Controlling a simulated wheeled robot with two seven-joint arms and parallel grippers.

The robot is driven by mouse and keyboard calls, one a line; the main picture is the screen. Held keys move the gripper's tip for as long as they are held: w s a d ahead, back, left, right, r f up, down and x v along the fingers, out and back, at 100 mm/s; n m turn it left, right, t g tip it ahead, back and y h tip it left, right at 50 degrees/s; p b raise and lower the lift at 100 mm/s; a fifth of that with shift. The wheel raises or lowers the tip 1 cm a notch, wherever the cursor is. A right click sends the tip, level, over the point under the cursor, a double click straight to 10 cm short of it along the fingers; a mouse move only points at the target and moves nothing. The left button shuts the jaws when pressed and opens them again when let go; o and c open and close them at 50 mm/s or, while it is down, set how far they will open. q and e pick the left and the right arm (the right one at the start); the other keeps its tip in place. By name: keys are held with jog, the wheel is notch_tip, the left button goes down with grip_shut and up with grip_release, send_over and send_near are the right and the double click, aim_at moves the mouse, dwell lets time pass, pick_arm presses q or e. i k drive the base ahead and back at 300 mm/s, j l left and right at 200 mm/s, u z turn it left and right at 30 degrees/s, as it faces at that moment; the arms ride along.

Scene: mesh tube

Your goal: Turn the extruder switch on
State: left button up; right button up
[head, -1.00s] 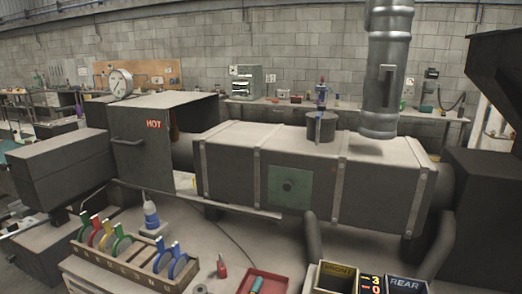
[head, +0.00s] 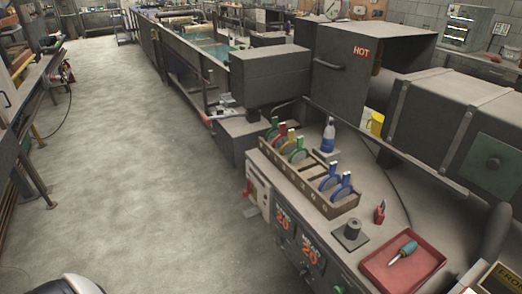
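The extruder is the large grey machine on the right, with a dark box marked HOT (head: 345,65) and a banded barrel (head: 430,110). Below it, the bench front carries a control panel (head: 300,245) with red digits reading 20 and round knobs, seen at a steep angle. A pale panel (head: 257,190) with small dark and red details sits at the left end of that front. I cannot tell which part is the extruder switch or how it is set. Neither of my grippers is in view.
The grey floor (head: 130,170) left of the bench is open. Another bench lines the left edge.

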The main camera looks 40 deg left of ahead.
aim_at(246, 191)
jog(key=u, duration=1.2)
